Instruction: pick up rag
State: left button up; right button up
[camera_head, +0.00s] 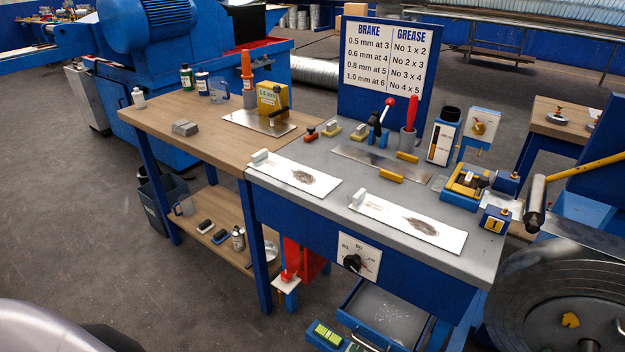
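A small grey folded bundle that looks like the rag (185,128) lies on the wooden bench top (170,112), left of its middle. Nothing touches it, and the wood around it is bare. Neither of my grippers shows in this view. A smooth silver and black part at the bottom left corner seems to be my own body.
Several bottles (187,77) and a clear jug (218,91) stand behind the bundle. A yellow block (272,98) sits on a metal plate to its right. The grey-topped blue bench (345,188) adjoins on the right. An open drawer (385,312) juts out below. Floor at left is clear.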

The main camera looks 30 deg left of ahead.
aim_at(184, 127)
jog(key=j+u, duration=0.15)
jog(key=u, duration=0.2)
jog(key=j+u, duration=0.1)
jog(key=u, duration=0.25)
jog(key=i, duration=0.05)
